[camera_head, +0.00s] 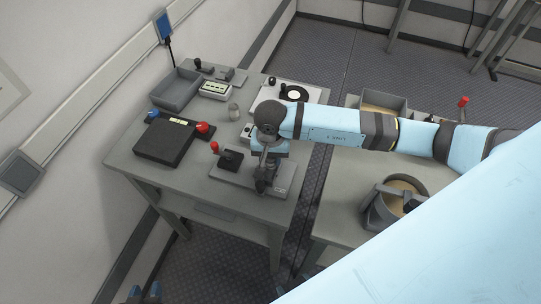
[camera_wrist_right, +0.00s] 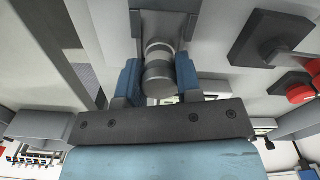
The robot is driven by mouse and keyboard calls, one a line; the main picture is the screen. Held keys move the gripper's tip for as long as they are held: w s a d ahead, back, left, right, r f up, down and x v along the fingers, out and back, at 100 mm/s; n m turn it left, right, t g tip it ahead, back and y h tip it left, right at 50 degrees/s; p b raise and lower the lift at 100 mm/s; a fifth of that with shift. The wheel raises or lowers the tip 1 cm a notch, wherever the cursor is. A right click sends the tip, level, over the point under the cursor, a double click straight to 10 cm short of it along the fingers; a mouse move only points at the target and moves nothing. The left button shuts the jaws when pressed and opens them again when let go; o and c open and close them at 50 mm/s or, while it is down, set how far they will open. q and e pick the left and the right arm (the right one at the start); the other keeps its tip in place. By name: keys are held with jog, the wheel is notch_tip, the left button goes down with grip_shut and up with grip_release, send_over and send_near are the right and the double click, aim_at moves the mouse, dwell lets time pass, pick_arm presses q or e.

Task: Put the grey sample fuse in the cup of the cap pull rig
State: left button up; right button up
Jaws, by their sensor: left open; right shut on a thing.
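My right gripper (camera_head: 263,178) is over the cap pull rig (camera_head: 282,188), a grey base plate with a dark block and a red-knobbed lever at the table's front edge. In the right wrist view the gripper (camera_wrist_right: 160,85) has its blue fingers shut on the grey sample fuse (camera_wrist_right: 160,73), a short cylinder with a pale band. The fuse's far end meets or overlaps a grey block of the rig (camera_wrist_right: 165,25); I cannot tell whether it is inside the cup. The arm hides the fuse and cup in the head view. My left gripper (camera_head: 145,293) is open, its fingertips just showing at the bottom edge.
A black box (camera_head: 165,145) with blue and red knobs stands left of the rig. A small jar (camera_head: 234,111), a grey tray (camera_head: 177,90) and a plate with a dark disc (camera_head: 272,97) are behind. A round pot (camera_head: 378,213) stands on the right-hand table.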

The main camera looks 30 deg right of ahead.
jog(key=shift+f+b, duration=0.4)
jog(key=shift+f, duration=0.05)
jog(key=o, duration=1)
jog(key=shift+r, duration=0.1)
